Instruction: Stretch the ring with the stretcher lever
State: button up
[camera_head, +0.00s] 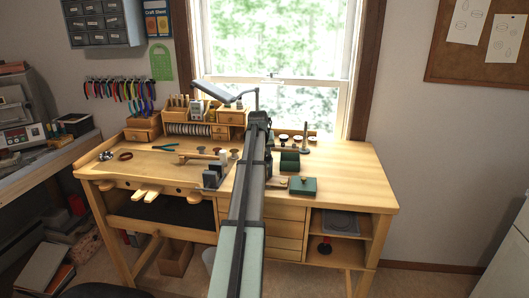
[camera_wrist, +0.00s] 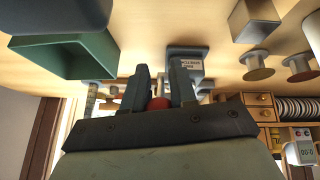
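My gripper (camera_wrist: 159,80) reaches over the back middle of the workbench; its end also shows in the head view (camera_head: 260,118). Its two dark fingers stand apart. A red ball-shaped knob (camera_wrist: 158,103) shows between them, close to the gripper body; I cannot tell whether the fingers touch it. A blue-grey metal piece with a small label (camera_wrist: 188,62) stands just beyond the fingers, perhaps the stretcher's base. In the head view my arm covers this spot. I cannot make out the ring in either view.
A green open box (camera_wrist: 70,58) is close left of the fingers. Several spools (camera_wrist: 258,68) are at right. On the workbench (camera_head: 345,175), a dark green block (camera_head: 303,186) sits right of my arm and grey blocks (camera_head: 211,178) left. The bench's right end is clear.

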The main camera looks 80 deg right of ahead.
jog(key=o, duration=0.4)
jog(key=shift+d, duration=0.15)
jog(key=shift+o, duration=0.2)
jog(key=v, duration=1.3)
jog(key=shift+a+r, duration=0.2)
jog(key=shift+r, duration=0.15)
jog(key=shift+c, duration=0.4)
